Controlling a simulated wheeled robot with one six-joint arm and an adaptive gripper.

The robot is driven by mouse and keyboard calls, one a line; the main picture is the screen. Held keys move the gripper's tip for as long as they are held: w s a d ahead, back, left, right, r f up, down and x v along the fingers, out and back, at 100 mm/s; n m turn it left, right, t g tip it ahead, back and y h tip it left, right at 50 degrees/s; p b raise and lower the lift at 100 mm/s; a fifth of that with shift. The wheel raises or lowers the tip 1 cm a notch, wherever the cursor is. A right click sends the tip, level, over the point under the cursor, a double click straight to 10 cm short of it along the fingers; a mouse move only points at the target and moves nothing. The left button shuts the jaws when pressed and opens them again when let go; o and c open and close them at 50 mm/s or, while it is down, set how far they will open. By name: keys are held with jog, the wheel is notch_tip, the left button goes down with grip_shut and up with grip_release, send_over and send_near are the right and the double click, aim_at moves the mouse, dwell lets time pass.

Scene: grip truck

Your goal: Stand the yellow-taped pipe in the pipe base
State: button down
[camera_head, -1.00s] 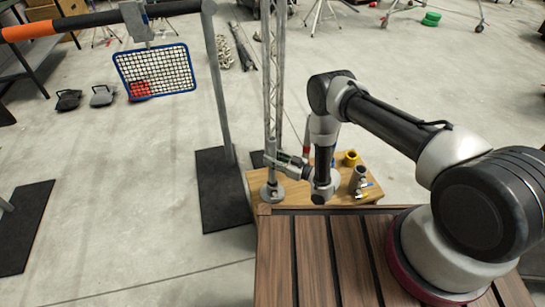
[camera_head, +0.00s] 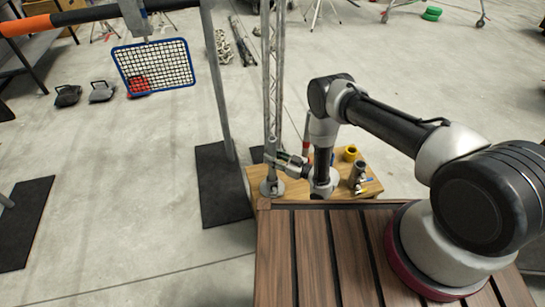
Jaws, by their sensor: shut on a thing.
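My gripper (camera_head: 277,159) is at the left end of the low wooden table (camera_head: 320,192), reaching left from my wrist. It is shut on a slim grey upright pipe (camera_head: 271,174), small and partly hidden by the fingers. The pipe's lower end is at a round grey pipe base (camera_head: 271,188) on the table's left corner. The pipe looks about upright; I cannot tell whether it is seated in the base. No yellow tape shows clearly on it. The lattice tower behind blends with its upper part.
A yellow ring-shaped thing (camera_head: 350,153) and a grey cylinder (camera_head: 358,173) stand on the table's right side. A brown slatted deck (camera_head: 310,250) lies in front. A black floor plate (camera_head: 221,185) with a grey post is left of the table. Open concrete floor surrounds these.

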jog(key=shift+f, duration=0.15)
jog(key=shift+f, duration=2.7)
jog(key=c, duration=1)
grip_release()
jog(key=shift+c, duration=0.2)
jog(key=shift+d, duration=0.1)
jog(key=v, duration=1.1)
jog(key=shift+s+d, duration=0.2)
jog(key=shift+d, duration=0.15)
